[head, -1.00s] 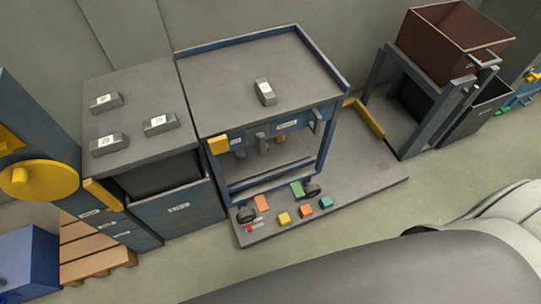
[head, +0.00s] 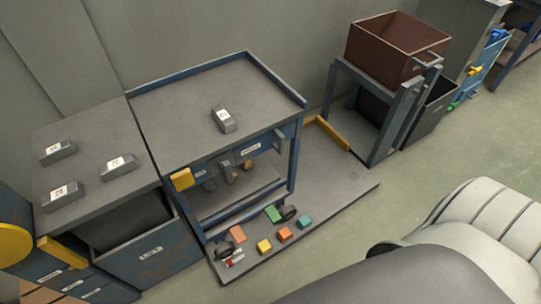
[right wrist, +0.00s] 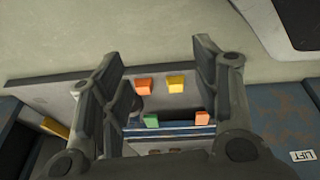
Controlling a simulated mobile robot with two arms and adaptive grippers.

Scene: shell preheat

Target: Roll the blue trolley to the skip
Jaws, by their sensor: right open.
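The blue trolley (head: 292,165) has a blue frame, a grey top with a blue rim, and black wheels. It stands on a low grey slab, with a small grey labelled block on top. A brown open box (head: 377,50) sits on a blue-grey stand at the back right; whether this is the skip I cannot tell. My right gripper (right wrist: 158,95) is open and empty in the right wrist view. Its fingers frame part of the slab, small coloured blocks and a blue bar, probably the trolley's. My left gripper is out of view.
Several coloured blocks, one of them yellow (head: 264,246), lie on the slab (head: 345,192) before the trolley. A cabinet (head: 95,198) bearing grey labelled blocks adjoins the trolley's left. A yellow bar (head: 334,133) lies right of it. Floor (head: 440,150) is clear at right.

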